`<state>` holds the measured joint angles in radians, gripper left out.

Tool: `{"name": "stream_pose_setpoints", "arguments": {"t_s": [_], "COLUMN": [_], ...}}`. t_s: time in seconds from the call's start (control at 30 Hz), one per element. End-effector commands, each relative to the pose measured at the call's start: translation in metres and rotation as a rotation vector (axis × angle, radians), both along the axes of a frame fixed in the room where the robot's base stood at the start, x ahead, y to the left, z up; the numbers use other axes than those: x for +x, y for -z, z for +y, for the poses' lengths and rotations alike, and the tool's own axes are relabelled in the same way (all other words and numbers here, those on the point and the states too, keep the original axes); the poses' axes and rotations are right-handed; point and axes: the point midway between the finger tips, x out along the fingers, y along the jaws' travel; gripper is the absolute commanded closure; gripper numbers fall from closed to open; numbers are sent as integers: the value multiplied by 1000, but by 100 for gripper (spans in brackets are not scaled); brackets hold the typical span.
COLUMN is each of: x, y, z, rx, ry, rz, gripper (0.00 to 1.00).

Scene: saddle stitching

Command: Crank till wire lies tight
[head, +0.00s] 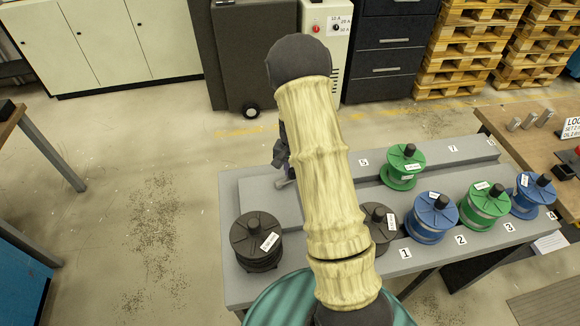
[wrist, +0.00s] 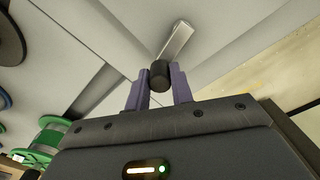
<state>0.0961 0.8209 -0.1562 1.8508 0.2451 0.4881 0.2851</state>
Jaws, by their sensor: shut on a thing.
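My gripper (wrist: 160,88) has its two purple fingers on either side of a dark cylindrical knob (wrist: 160,73) and is shut on it. The knob sits at the end of a flat light metal crank arm (wrist: 177,40). In the head view, my gripper (head: 281,158) is at the left of the grey bench, partly hidden behind my arm. A small part of the crank arm (head: 285,184) shows below it. I cannot make out a separate strand of wire or whether it is tight.
On the bench (head: 380,260) stand a black spool (head: 256,242), another black spool (head: 378,218) partly behind my arm, and several blue and green spools, including a blue one (head: 432,218) and a green one (head: 404,167). Open floor (head: 160,200) lies left of the bench.

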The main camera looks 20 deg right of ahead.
Motion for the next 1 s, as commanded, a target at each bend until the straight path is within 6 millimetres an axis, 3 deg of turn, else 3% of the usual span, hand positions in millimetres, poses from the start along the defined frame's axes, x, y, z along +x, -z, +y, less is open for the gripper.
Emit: {"name": "stream_pose_setpoints", "arguments": {"t_s": [0.4, 0.93, 0.97, 1.0], "x": [-12, -14, -14, -14], "y": [-1, -1, -1, -1], "z": [1, 1, 1, 1], "rx": [-1, 1, 1, 1], "ry": [245, 280, 280, 279], "rz": [-2, -1, -1, -1], "gripper": [100, 100, 75, 67]}}
